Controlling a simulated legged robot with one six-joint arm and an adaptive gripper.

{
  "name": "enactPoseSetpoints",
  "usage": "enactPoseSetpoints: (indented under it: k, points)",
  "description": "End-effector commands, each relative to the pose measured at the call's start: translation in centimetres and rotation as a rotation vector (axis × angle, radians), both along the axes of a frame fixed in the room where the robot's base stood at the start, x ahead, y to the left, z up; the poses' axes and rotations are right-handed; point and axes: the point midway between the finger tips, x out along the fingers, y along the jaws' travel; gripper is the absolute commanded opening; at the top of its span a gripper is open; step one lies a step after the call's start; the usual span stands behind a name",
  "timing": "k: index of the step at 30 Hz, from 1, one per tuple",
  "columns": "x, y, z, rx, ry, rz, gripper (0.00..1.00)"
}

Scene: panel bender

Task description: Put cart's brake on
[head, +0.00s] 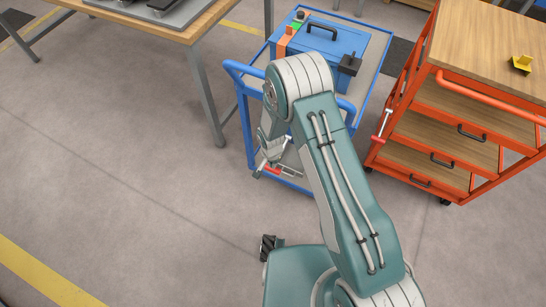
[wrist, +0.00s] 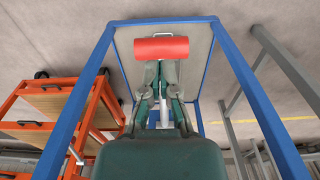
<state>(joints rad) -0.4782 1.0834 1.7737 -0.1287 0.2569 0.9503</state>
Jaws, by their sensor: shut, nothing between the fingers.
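The blue cart (head: 240,105) stands in the middle of the head view, partly hidden behind my arm. In the wrist view the red pedal (wrist: 161,48) lies across the top centre, between the cart's blue frame rails (wrist: 245,75). My gripper (head: 259,172) is shut and empty, low at the cart's near end. In the wrist view my gripper's fingertips (wrist: 160,64) are at the pedal's lower edge. I cannot tell whether they touch it.
A blue toolbox (head: 345,45) sits on the cart's top. An orange drawer cart (head: 455,110) stands close on the right. A wooden-topped table (head: 180,22) with grey legs stands to the left. The floor at left and front is clear.

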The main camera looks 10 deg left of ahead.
Motion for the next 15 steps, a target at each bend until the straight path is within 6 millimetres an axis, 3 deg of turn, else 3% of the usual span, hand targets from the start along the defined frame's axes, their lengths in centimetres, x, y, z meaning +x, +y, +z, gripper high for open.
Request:
enactPoseSetpoints:
  k: [6, 15]
  points:
    - [-0.2, 0.1, -1.9, 0.0, 0.0, 0.0, 0.0]
    - [-0.1, 0.0, -3.2, 0.001, 0.0, 0.0, 0.0]
